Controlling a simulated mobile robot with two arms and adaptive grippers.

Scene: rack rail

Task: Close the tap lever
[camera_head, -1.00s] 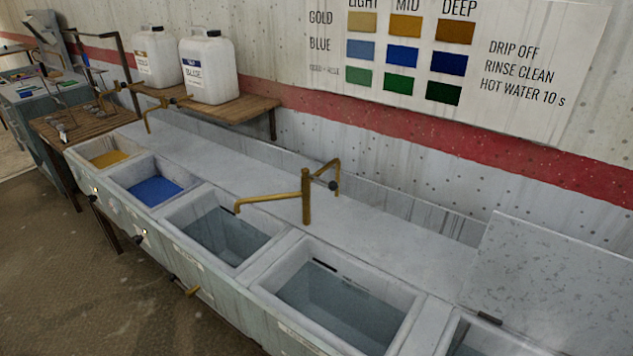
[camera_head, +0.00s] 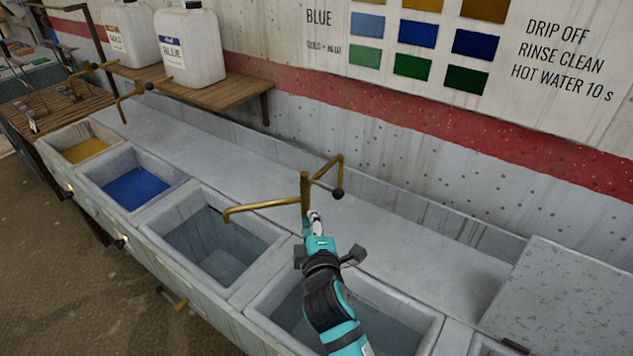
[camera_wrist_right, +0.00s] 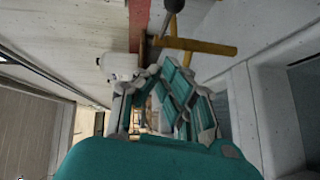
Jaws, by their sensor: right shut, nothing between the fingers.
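The brass tap (camera_head: 304,200) stands on the back ledge of the sink row, its spout reaching left over a basin. Its lever, a short rod with a black knob (camera_head: 337,194), sticks out to the right of the post. In the right wrist view the brass tap (camera_wrist_right: 205,47) and the black knob (camera_wrist_right: 173,5) show at the top, ahead of the fingers. My right gripper (camera_head: 314,217) is shut and empty, just in front of the post and below the knob. Whether it touches the post cannot be told. My left gripper is not in view.
Basins with yellow (camera_head: 84,151) and blue (camera_head: 136,188) liquid lie to the left. A wooden shelf (camera_head: 225,86) with two white jugs is behind them. A grey slab (camera_head: 570,300) is at the right. The ledge is bare between tap and slab.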

